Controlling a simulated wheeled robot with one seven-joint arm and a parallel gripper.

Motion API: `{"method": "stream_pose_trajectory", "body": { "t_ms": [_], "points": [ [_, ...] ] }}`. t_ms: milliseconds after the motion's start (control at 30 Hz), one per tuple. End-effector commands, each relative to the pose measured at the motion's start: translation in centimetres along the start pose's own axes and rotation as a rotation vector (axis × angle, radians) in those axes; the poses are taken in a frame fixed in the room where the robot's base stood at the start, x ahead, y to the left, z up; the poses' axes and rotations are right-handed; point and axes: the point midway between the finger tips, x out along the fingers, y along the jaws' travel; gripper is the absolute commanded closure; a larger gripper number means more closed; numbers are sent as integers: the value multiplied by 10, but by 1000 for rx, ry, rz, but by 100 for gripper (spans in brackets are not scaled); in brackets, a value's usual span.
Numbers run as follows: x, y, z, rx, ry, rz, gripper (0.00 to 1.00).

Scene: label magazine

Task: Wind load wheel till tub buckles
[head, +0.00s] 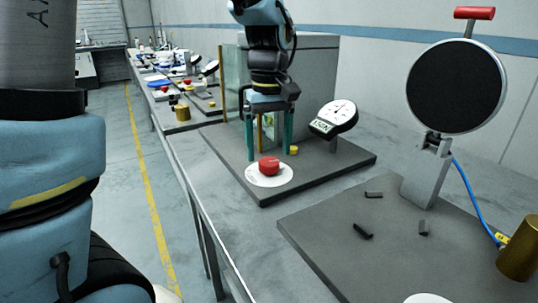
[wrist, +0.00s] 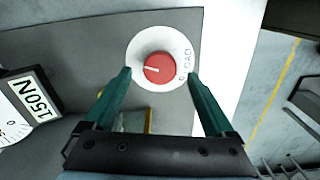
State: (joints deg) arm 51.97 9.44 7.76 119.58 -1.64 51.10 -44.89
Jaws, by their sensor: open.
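The red load wheel (head: 269,165) sits on a white dial disc (head: 254,180) at the front of a dark base plate. In the wrist view the wheel (wrist: 159,69) shows a white pointer line, and its disc (wrist: 142,47) is lettered LOAD. My gripper (head: 269,153) points down with its green fingers apart and empty. In the wrist view my gripper (wrist: 159,75) has one fingertip on each side of the wheel, with gaps to it. The tub cannot be made out; my gripper hides part of the rig. A round gauge (head: 340,114) has a 150N label.
A clear panel (head: 236,92) and a grey cabinet (head: 310,78) stand behind my gripper. At right, another base plate (head: 330,237) carries a black disc (head: 456,86) on a stand, a brass cylinder (head: 519,250) and small black pieces. More stations line the bench at back left.

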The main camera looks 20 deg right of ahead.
Motion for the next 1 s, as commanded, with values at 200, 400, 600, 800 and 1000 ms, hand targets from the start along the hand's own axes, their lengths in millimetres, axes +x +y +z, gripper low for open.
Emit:
{"method": "stream_pose_trajectory", "body": {
  "t_ms": [200,400,600,800,1000],
  "points": [
    [22,0,0,0,-1,-1,11],
    [25,0,0,0,1,0,11],
    [25,0,0,0,1,0,18],
    [25,0,0,0,1,0,40],
    [25,0,0,0,1,0,63]
  ]
}}
